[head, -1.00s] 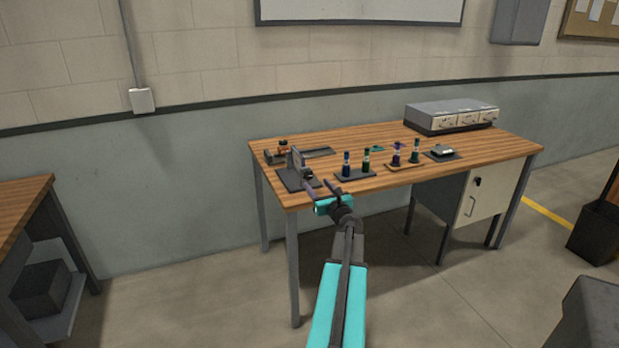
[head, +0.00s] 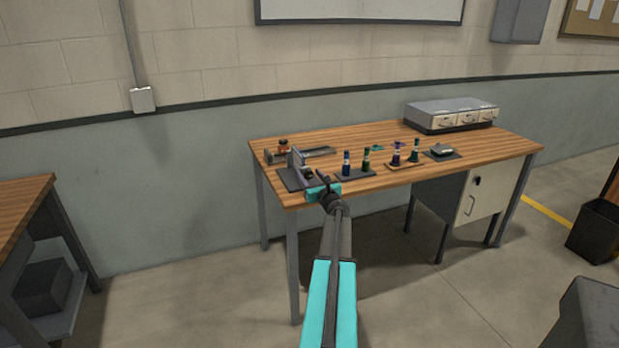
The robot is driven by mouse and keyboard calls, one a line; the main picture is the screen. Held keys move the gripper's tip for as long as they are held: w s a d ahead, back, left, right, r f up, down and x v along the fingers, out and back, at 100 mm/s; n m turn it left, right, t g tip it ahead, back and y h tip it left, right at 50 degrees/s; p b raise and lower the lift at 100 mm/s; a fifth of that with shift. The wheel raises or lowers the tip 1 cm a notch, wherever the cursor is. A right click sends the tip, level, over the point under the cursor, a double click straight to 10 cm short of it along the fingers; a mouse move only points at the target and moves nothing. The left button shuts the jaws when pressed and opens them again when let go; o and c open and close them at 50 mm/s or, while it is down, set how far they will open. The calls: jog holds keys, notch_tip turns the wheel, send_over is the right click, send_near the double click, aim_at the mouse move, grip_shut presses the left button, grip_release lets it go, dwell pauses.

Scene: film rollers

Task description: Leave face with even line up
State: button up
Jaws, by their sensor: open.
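Several small upright film rollers stand on the table in the head view. A blue one (head: 346,162) and a green one (head: 366,160) stand on a dark tray (head: 352,175). A purple one (head: 396,155) and another green one (head: 415,151) stand on a tan tray (head: 391,167). A grey upright device (head: 295,160) on a dark base is at the table's front left. My gripper (head: 318,176) is open over the front left edge, right by this device and partly in front of it. The roller faces are too small to make out.
The wooden table (head: 464,154) has a grey drawer unit (head: 451,115) at the back right. A small block on a dark pad (head: 440,152) lies right of the rollers. A grey rail with an orange piece (head: 283,147) lies behind the upright device.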

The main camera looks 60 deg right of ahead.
jog(key=shift+c, duration=0.4)
jog(key=c, duration=1)
jog(key=shift+w+a, duration=0.1)
